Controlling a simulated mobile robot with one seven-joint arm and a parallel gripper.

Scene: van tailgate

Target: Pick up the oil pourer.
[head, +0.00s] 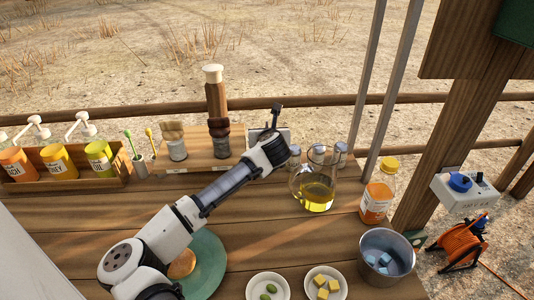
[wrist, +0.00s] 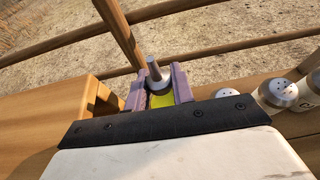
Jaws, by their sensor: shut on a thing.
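The oil pourer (wrist: 160,99) shows in the wrist view as a yellow-green body with a dark collar and a grey spout. My gripper (wrist: 158,91) has its two purple fingers on either side of it and is shut on it. The spout sticks up above the fingers. The pourer's lower part is hidden by my gripper's dark front edge. In the head view my wrist hides most of the grip, beside the wooden rack, and I cannot tell whether the pourer touches the table.
A glass jug (head: 315,194) of yellow oil stands right of my wrist. Shakers (wrist: 278,94) stand close on the right. A wooden rack (head: 200,159) with a pepper mill (head: 214,95) is on the left. An orange-capped bottle (head: 378,195), metal pot (head: 371,242) and small bowls (head: 250,292) stand nearer.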

